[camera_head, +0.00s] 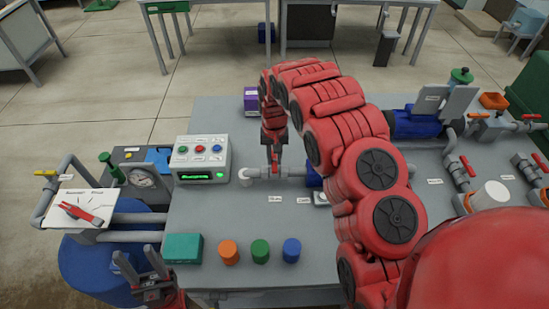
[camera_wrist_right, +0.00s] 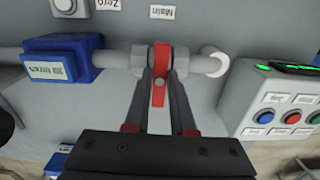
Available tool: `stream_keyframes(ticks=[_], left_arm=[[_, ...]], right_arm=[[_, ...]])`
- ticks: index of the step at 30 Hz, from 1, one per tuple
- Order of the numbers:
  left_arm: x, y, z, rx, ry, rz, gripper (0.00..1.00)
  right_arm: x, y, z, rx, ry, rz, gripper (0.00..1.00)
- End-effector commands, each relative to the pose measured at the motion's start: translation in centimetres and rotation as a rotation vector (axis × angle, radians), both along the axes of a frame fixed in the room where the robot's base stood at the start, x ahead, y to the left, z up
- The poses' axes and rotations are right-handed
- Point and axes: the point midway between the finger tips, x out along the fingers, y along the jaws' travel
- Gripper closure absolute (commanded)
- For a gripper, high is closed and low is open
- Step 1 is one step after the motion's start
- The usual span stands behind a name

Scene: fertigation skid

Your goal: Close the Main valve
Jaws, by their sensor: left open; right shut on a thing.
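The Main valve (camera_wrist_right: 165,60) sits on a grey horizontal pipe, by an upside-down "Main" label (camera_wrist_right: 162,12) in the right wrist view. Its red handle (camera_wrist_right: 159,88) lies across the pipe in that view. My right gripper (camera_wrist_right: 160,70) has one finger on each side of the handle and is shut on it. In the head view my right gripper (camera_head: 275,160) reaches down to the pipe, and its arm hides the bench to the right. My left gripper (camera_head: 143,272) is open and empty at the lower left, in front of the bench.
A control box (camera_head: 202,158) with colored buttons stands left of the valve. A blue flow meter (camera_wrist_right: 62,62) is on the same pipe. A teal box (camera_head: 183,248) and orange, green and blue caps line the bench's front edge.

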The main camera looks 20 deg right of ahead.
Motion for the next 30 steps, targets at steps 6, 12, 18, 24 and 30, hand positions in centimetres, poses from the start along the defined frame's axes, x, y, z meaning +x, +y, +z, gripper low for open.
stream_keyframes(ticks=[6,12,18,24,30], left_arm=[[0.0,0.0,0.0,0.000,0.000,0.000,0.50],[0.0,0.0,0.0,0.000,0.000,0.000,0.50],[0.0,0.0,0.0,0.000,0.000,0.000,0.50],[0.0,0.0,0.3,0.000,0.000,0.000,0.50],[0.0,0.0,2.1,0.000,0.000,0.000,0.50]], right_arm=[[-0.1,0.1,-0.1,0.002,0.002,-0.002,1.00],[0.0,0.0,0.0,0.001,0.001,-0.001,0.54],[0.0,0.0,0.0,0.000,0.000,0.000,0.47],[0.0,0.0,0.2,0.000,0.000,0.000,0.47],[0.0,0.0,2.1,0.000,0.000,0.000,0.47]])
